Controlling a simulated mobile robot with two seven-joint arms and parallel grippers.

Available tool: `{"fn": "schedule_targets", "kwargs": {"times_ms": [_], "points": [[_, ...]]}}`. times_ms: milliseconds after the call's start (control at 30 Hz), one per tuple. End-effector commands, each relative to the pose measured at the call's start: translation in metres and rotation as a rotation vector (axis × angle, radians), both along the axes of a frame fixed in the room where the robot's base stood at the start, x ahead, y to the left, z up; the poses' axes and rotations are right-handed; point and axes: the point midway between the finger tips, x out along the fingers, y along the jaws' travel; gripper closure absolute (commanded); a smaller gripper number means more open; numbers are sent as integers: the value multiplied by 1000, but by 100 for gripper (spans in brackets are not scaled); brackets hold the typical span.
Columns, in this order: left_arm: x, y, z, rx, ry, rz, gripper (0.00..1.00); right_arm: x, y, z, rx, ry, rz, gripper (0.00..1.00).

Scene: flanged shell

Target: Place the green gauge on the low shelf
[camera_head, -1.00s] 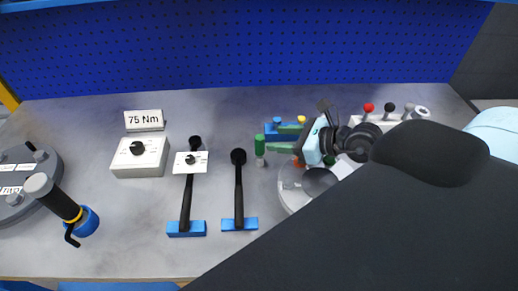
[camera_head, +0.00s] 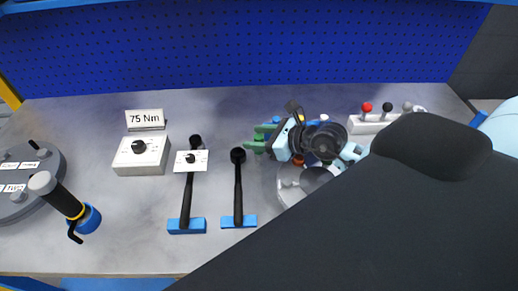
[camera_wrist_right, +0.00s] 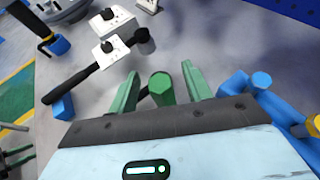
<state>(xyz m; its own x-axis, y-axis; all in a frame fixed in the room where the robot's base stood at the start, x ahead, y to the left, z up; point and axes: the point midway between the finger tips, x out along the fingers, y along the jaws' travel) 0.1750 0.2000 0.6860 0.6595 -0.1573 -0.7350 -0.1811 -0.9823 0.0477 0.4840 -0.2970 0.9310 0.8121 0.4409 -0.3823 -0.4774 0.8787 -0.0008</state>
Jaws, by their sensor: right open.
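The green gauge (camera_wrist_right: 161,90) shows in the right wrist view as a green cylinder seen from its top end. It stands between the two green fingers of my right gripper (camera_wrist_right: 160,88), with a visible space on each side. The right gripper is open. In the head view the right gripper (camera_head: 260,138) is at the gauge's place on the workbench (camera_head: 100,225), and its fingers largely hide the gauge. My left gripper is not in view. I cannot pick out the low shelf for certain.
A white box with a dial (camera_head: 141,155) and a 75 Nm sign (camera_head: 144,118) stand further left. A blue holder (camera_wrist_right: 262,82) is close right of the fingers. Knobbed levers (camera_head: 372,127) stand behind my arm.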

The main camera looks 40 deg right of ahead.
Motion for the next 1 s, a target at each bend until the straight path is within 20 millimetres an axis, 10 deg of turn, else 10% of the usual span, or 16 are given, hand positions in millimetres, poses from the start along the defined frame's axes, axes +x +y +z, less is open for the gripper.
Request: {"fn": "schedule_targets", "kwargs": {"times_ms": [433, 1000], "points": [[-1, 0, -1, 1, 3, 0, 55, 0, 0, 0, 0, 0, 0, 100], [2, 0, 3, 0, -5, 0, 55, 0, 0, 24, 1, -7, 1, 100]]}}
